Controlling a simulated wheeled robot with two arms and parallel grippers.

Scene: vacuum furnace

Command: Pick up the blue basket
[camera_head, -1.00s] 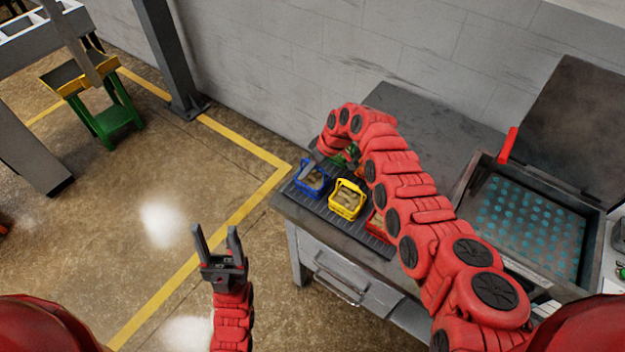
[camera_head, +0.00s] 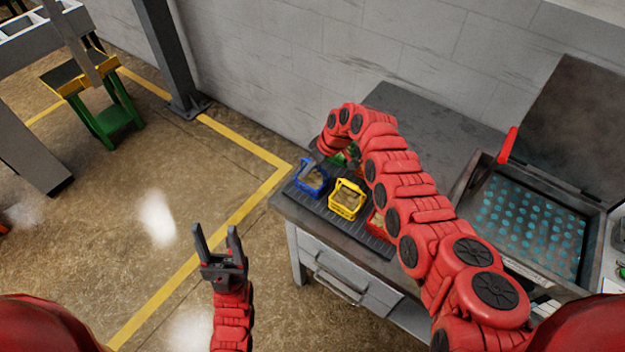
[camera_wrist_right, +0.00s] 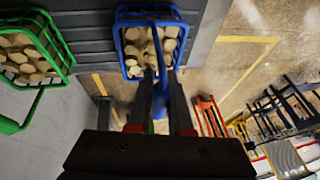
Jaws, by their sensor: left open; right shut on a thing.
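The blue basket (camera_head: 311,179) sits on the dark ribbed mat (camera_head: 372,240) at the left end of the bench, with tan pieces inside. In the right wrist view the blue basket (camera_wrist_right: 127,38) lies ahead, and its blue handle reaches back between the fingers. My right gripper (camera_wrist_right: 162,95) is shut on that handle. In the head view the right gripper (camera_head: 309,163) is small and partly hidden at the basket's far side. My left gripper (camera_head: 219,240) is open and empty, over the floor left of the bench.
A yellow basket (camera_head: 347,199) stands just right of the blue one, with a red basket (camera_head: 376,224) beyond it, partly behind my arm. A green basket (camera_wrist_right: 32,52) is beside the blue one. An open furnace box (camera_head: 530,225) is at right.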

